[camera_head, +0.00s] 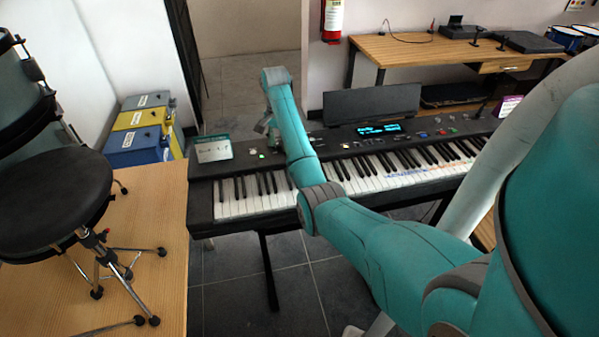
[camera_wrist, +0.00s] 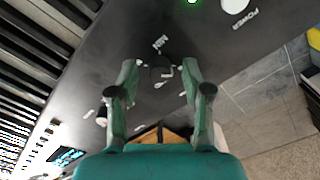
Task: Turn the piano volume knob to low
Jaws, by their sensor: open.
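The black piano (camera_head: 240,165) stands across the middle of the head view, its keys facing me. My arm reaches over its left part, and my gripper (camera_head: 266,124) is low over the panel behind the keys. In the wrist view my gripper (camera_wrist: 160,66) is open, with one teal finger on each side of a small dark round knob (camera_wrist: 161,73). White lettering, seemingly MIN, is printed just beyond the knob. I cannot tell whether the fingers touch it. Its pointer setting is too small to read. In the head view the knob is hidden or too small to make out.
A POWER label (camera_wrist: 243,22) and a green light (camera_wrist: 193,2) lie farther along the panel. A small sign (camera_head: 213,148) stands at the piano's left end. A black stool (camera_head: 55,200) is on a wooden platform at left. A desk (camera_head: 420,52) stands behind at right.

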